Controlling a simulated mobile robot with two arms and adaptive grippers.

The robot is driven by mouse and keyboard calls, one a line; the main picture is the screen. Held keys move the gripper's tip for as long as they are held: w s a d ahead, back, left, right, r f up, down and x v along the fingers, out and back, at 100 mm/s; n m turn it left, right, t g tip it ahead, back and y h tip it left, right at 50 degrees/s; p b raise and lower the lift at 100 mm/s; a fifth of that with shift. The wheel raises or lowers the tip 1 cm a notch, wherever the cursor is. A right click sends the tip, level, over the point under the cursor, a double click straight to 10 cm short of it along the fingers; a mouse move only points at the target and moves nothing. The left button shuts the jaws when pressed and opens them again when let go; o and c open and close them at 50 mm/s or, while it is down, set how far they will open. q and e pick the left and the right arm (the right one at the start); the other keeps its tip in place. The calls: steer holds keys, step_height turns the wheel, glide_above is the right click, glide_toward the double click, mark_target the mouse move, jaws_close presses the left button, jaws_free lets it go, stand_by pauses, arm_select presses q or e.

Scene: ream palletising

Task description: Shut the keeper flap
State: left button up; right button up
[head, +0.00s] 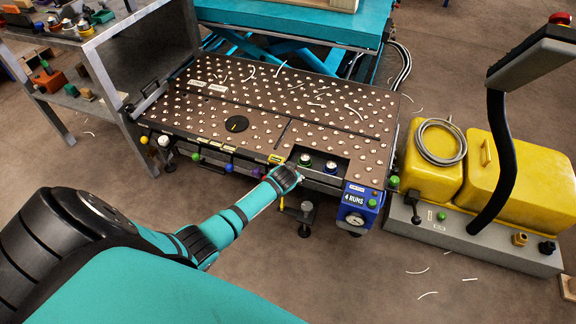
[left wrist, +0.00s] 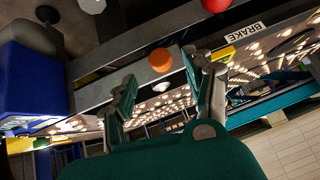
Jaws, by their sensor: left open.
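A ball-studded table (head: 200,120) stands in the middle of the head view. My left gripper (head: 291,177) is at the table's front edge, by the recess's left end. In the left wrist view the gripper (left wrist: 166,88) has its fingers apart with nothing between them. An orange knob (left wrist: 160,60) shows just beyond the fingertips. My right gripper is out of view.
A blue gauge box (head: 358,207) hangs at the table's front right corner. Several coloured knobs line the front edge. A BRAKE label (left wrist: 245,38) shows in the left wrist view. Yellow tanks (head: 475,170) stand at right, a grey shelf (head: 110,75) at left. The front floor is mostly clear.

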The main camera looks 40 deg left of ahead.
arm_select(q)
steer(key=v, duration=0.7)
steer(key=shift+r, duration=0.25)
steer(key=shift+s, duration=0.15)
